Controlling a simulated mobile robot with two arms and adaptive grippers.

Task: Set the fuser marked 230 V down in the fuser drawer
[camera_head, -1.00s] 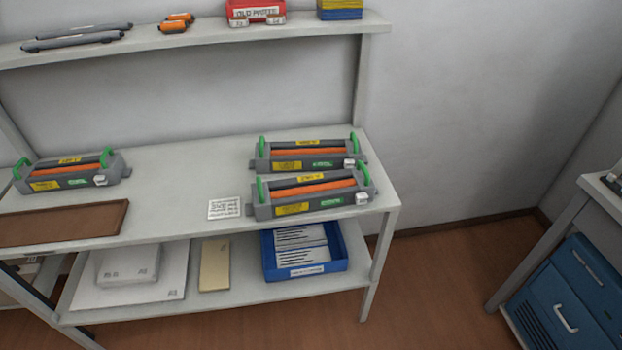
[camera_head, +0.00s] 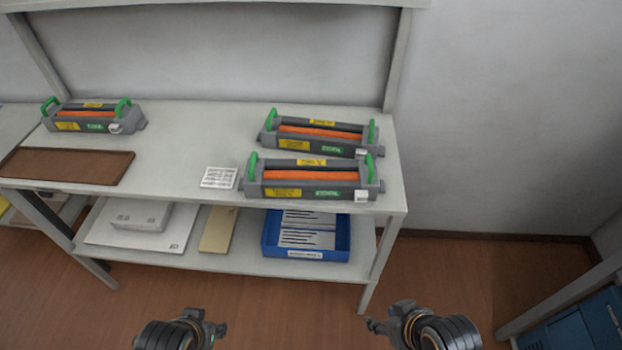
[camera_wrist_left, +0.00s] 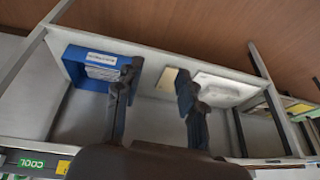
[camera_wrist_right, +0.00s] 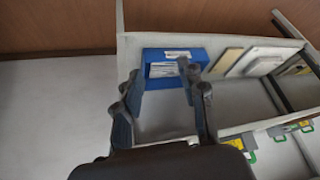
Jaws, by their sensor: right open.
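Three grey fusers with orange rollers and green end handles rest on the bench top. One is at the front right (camera_head: 310,178), one just behind it (camera_head: 320,133), and one at the far left (camera_head: 92,117). Their yellow labels are too small to read, so I cannot tell which is marked 230 V. I see no fuser drawer. My left gripper (camera_wrist_left: 158,78) is open and empty, in front of the bench. My right gripper (camera_wrist_right: 158,76) is also open and empty, low in front of the bench's right end.
A printed card (camera_head: 219,178) lies left of the front fuser, and a brown tray (camera_head: 66,182) lies at the bench's left. The lower shelf holds a blue bin (camera_head: 305,254) and packages (camera_head: 141,214). A blue cabinet (camera_head: 585,325) stands at lower right, with open floor between.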

